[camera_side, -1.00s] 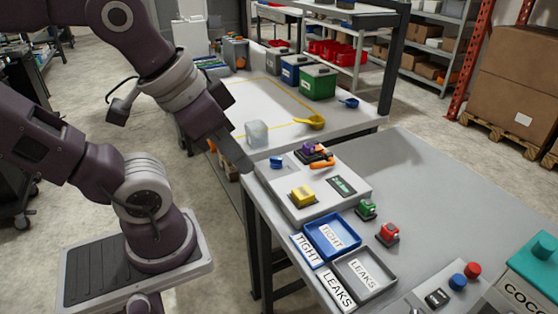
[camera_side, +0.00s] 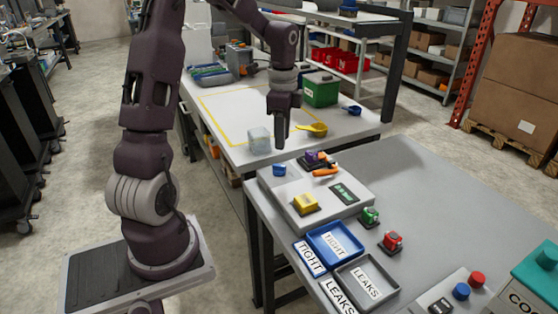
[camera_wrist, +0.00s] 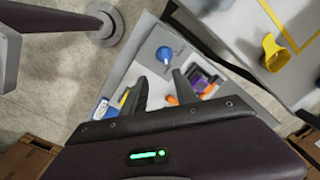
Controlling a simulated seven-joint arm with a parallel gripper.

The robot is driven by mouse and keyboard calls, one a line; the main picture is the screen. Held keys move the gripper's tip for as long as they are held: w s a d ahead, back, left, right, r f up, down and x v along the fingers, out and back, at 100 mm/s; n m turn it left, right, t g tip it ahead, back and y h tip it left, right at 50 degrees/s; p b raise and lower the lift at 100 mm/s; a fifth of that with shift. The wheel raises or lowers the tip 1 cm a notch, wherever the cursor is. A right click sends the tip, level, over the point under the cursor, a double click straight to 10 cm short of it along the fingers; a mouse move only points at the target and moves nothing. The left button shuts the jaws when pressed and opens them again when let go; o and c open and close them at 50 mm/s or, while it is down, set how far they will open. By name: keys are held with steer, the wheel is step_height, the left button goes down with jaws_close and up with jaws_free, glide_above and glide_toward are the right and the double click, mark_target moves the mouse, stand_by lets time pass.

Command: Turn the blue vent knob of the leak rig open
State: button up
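The leak rig (camera_side: 281,194) is a light grey box on the near table. Its blue vent knob (camera_side: 279,170) sits at the rig's back left corner. In the wrist view the knob (camera_wrist: 164,56) lies just beyond my fingertips, with a white pointer mark on it. My gripper (camera_side: 281,146) points down above the knob, apart from it. In the wrist view my gripper (camera_wrist: 160,76) shows two fingers spread with nothing between them. An orange lever (camera_side: 326,172) and a purple part (camera_side: 312,157) stand right of the knob.
A blue TIGHT tray (camera_side: 316,237) and a grey LEAKS tray (camera_side: 343,272) lie in front. A translucent container (camera_side: 259,141) and yellow scoop (camera_side: 313,130) stand behind.

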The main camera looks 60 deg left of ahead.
mark_target(279, 165)
steer(key=a+f, duration=0.2)
steer(key=shift+w+a+f+m+h, duration=0.1)
steer(key=shift+a+f+m+h, duration=0.1)
steer(key=shift+f+m+h, duration=0.15)
step_height(279, 165, down, 7)
steer(key=shift+r, duration=0.15)
jaws_close()
